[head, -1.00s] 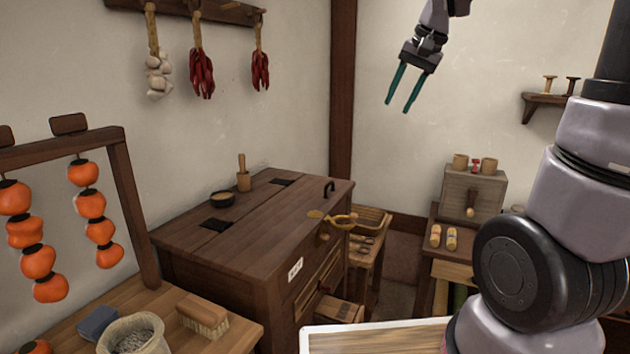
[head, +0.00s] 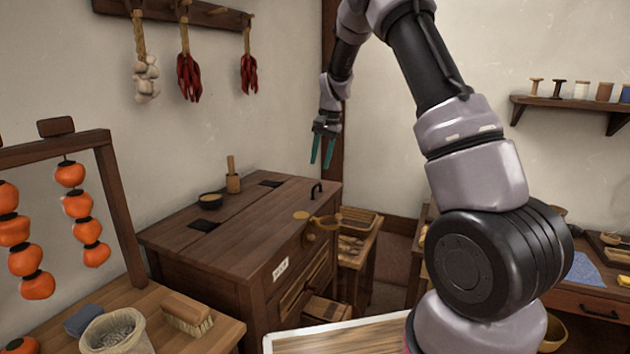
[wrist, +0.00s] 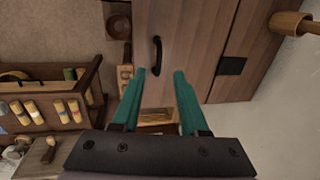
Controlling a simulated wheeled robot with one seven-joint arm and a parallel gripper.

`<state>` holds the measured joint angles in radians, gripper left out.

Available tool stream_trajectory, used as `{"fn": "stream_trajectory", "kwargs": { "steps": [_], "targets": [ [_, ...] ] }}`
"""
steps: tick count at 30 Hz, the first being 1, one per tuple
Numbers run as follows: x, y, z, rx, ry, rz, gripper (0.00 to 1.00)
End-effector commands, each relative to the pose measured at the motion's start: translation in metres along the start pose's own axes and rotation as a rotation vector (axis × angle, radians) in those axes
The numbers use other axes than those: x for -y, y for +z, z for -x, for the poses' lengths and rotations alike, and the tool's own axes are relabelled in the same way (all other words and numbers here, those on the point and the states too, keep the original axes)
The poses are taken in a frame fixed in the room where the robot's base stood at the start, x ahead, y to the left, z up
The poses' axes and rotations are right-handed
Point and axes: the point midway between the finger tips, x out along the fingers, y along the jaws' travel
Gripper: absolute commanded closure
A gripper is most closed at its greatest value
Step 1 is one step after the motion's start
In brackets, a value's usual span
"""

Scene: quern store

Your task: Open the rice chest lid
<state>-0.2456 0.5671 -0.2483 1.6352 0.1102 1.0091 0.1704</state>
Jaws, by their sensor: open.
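The rice chest (head: 215,255) is a dark brown wooden box against the wall, with its lid (head: 265,226) lying shut. A black bar handle (head: 317,190) stands on the lid near the right end; it also shows in the wrist view (wrist: 157,55). Black hinge plates lie along the lid's back edge, one in the wrist view (wrist: 231,66). My gripper (head: 322,163) is open and empty, pointing down above the chest's right end, apart from the handle. In the wrist view its teal fingers (wrist: 160,75) spread with the handle just beyond and between their tips.
A dark bowl (head: 210,201) and a wooden mortar with pestle (head: 233,183) stand on the chest's back strip. A wooden scoop (head: 325,221) is at its front right edge. A persimmon rack (head: 125,215) stands left. Dried chillies (head: 188,78) hang above.

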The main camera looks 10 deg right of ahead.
Motion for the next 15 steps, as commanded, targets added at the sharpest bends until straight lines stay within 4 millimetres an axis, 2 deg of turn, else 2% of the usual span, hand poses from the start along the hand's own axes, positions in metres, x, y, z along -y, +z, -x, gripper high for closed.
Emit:
{"fn": "stream_trajectory", "kwargs": {
  "steps": [1,6,10,15],
  "targets": [
    [-0.001,0.001,-0.012,0.002,0.003,0.001,0.56],
    [-0.001,0.001,-0.044,0.002,0.003,0.000,0.56],
    [-0.001,0.001,-0.061,0.002,0.002,0.001,0.56],
    [0.000,0.001,-0.072,0.000,0.000,0.001,0.56]
  ]
}}
